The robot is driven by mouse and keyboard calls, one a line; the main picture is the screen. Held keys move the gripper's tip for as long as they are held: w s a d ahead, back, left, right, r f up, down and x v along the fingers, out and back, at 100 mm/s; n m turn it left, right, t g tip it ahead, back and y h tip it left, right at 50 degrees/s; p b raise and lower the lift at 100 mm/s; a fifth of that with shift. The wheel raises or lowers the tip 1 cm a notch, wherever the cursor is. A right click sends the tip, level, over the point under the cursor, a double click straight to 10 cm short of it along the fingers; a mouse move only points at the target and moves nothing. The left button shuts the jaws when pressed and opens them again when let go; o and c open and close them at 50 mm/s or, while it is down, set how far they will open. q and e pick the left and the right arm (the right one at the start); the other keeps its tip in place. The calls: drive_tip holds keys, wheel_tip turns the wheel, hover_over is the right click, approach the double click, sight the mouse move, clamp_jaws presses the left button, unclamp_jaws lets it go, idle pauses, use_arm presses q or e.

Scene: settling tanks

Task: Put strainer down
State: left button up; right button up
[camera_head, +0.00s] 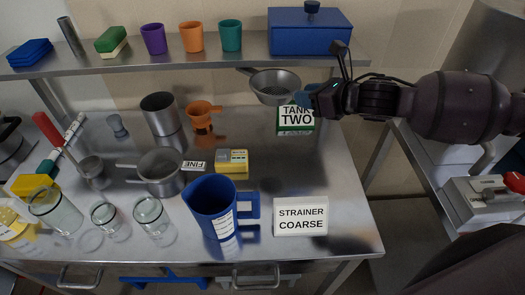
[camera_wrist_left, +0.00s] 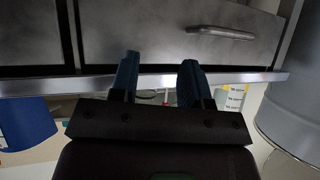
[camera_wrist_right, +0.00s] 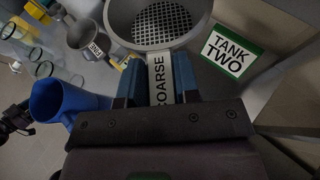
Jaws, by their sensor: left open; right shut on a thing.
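The grey strainer (camera_head: 276,87) with a mesh bottom is held above the steel table by my right gripper (camera_head: 308,97). In the right wrist view the gripper (camera_wrist_right: 158,85) is shut on its handle, which bears a COARSE label (camera_wrist_right: 160,80), and the strainer bowl (camera_wrist_right: 158,22) is beyond the fingertips. In the head view the bowl is in front of the shelf, left of the TANK TWO sign (camera_head: 296,118). A STRAINER COARSE card (camera_head: 301,217) is at the table's front right. My left gripper (camera_wrist_left: 158,75) is open and empty near a drawer front, out of the head view.
A blue jug (camera_head: 211,207) stands left of the card. Glass jars (camera_head: 152,218) line the front left.

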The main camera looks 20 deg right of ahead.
wheel_tip(320, 180, down, 16)
drive_tip(key=shift+f+b, duration=0.1)
drive_tip(key=shift+b, duration=0.7)
wheel_tip(320, 180, down, 4)
drive_tip(key=shift+r, duration=0.2)
use_arm(q)
drive_tip(key=f, duration=0.3)
drive_tip(key=shift+s, duration=0.35)
drive_tip(key=shift+s, duration=0.15)
use_arm(e)
drive_tip(key=shift+f+b, duration=0.2)
drive_tip(key=shift+b, duration=0.1)
use_arm(q)
drive_tip(key=shift+f, duration=0.1)
use_arm(e)
drive_tip(key=o, duration=1)
